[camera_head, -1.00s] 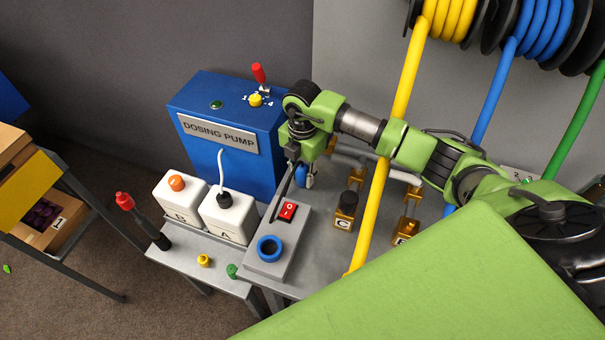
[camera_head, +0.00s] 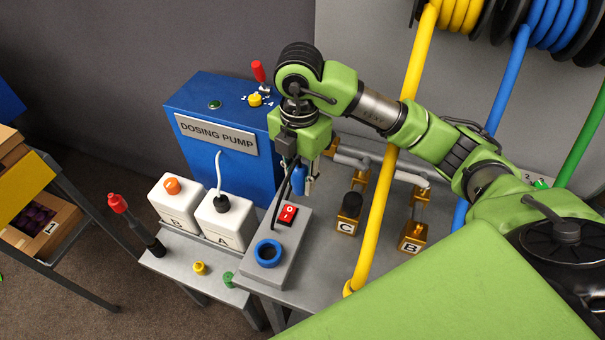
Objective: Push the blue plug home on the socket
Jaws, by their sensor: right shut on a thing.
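The blue plug (camera_head: 299,180) hangs below my right gripper (camera_head: 303,170), which is shut on it. The plug is above the bench, behind and to the right of the socket. A black cord runs from near the plug down to the grey box. The socket (camera_head: 268,253) is a blue ring with a dark opening on the front end of the grey box (camera_head: 264,277); nothing sits in it. The wrist partly hides the gripper's fingers and the plug's upper end. My left gripper is not in view.
A red switch (camera_head: 287,214) lies between plug and socket. The blue dosing pump (camera_head: 240,171) and white canisters A (camera_head: 226,222) and B (camera_head: 173,203) stand left. Brass fitting C (camera_head: 347,221), fitting B (camera_head: 413,236) and a yellow hose (camera_head: 378,210) are right.

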